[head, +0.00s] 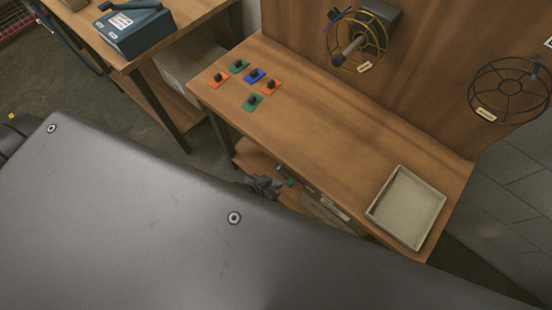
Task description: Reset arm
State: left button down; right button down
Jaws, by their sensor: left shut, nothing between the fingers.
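My left gripper (266,186) shows small and dark just past the edge of the large grey surface of my own body. It is shut and empty, in front of the wooden workbench (330,130) and below its top. My left arm is mostly hidden behind the grey surface. My right gripper is not in view.
Several small orange, green and blue pieces with black knobs (254,76) lie at the bench's left end. An empty pale tray (406,207) sits at its right end. Wire lamp cages, one yellow (384,48) and one black (508,91), hang on the back panel. The bench middle is clear.

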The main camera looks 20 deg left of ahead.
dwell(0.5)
pick_arm(q)
jog(key=s+a+f+g+y+b, duration=0.1)
jog(key=s+a+f, duration=0.2)
jog(key=f, duration=0.3)
jog(key=s+a+f+m+g+y, duration=0.1)
jog(key=s+a+f, duration=0.15)
jog(key=f, duration=0.45)
jog(key=s+a+f+g+b, duration=0.1)
jog(key=s+a+f, duration=0.2)
jog(key=f, duration=0.3)
jog(key=s+a+f+g+y+b, duration=0.1)
jog(key=s+a+f+g, duration=0.1)
jog(key=s+f, duration=0.6)
jog(key=s+a+f+n+g+y+b, duration=0.1)
jog(key=s+a+f+g+b, duration=0.1)
jog(key=s+a+f, duration=0.2)
jog(key=s+f, duration=0.3)
jog(key=s, duration=0.3)
jog(key=shift+s+f, duration=0.3)
jog(key=shift+f, duration=0.1)
